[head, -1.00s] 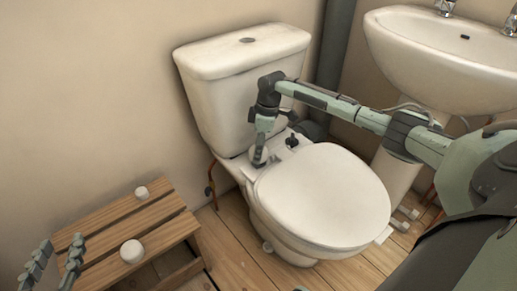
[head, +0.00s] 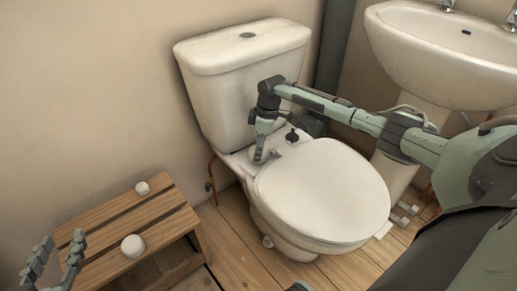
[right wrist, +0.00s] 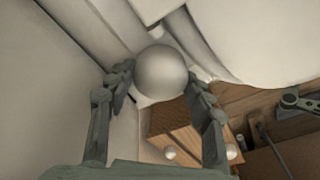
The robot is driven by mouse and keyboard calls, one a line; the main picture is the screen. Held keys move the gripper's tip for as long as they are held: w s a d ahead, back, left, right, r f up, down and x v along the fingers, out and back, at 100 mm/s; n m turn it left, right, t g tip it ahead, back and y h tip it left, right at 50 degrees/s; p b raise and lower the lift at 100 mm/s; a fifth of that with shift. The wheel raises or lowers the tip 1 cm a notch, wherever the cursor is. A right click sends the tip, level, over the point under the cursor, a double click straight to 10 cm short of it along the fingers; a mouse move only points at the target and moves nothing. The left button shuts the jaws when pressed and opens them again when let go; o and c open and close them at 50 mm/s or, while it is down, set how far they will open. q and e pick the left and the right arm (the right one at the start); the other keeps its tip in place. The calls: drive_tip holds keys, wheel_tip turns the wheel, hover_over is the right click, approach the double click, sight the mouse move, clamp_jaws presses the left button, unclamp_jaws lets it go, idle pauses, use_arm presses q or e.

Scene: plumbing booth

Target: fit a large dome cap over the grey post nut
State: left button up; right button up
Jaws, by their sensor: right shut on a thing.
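My right gripper (head: 260,145) is at the left rear of the toilet (head: 243,90), behind the seat lid (head: 322,195). It is shut on a rounded pale dome cap (right wrist: 161,72), which fills the space between the fingertips in the right wrist view. A dark post fitting (head: 292,137) stands to the right of this gripper on the rear ledge. I cannot make out the grey post nut; the gripper and cap may hide it. I cannot tell whether the cap touches the ledge. My left gripper (head: 60,256) is open and empty at the lower left.
A slatted wooden stool (head: 165,212) at the left bears a small white cap (head: 142,188) and a larger one (head: 133,246). The cistern rises close behind my right gripper. A basin (head: 450,55) stands at the right, with pale pieces (head: 405,213) on the floor below it.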

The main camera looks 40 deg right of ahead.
drive_tip(key=shift+s+f, duration=0.15)
drive_tip(key=shift+f, duration=0.3)
drive_tip(key=shift+c, duration=0.4)
drive_tip(key=o, duration=1)
drive_tip(key=shift+r, duration=0.15)
drive_tip(key=r, duration=0.4)
drive_tip(key=d+r, duration=0.1)
drive_tip(key=r, duration=0.2)
drive_tip(key=s+r, duration=0.1)
drive_tip(key=r, duration=0.3)
drive_tip(key=shift+d+r, duration=0.2)
drive_tip(key=shift+r, duration=0.15)
drive_tip(key=shift+s, duration=0.1)
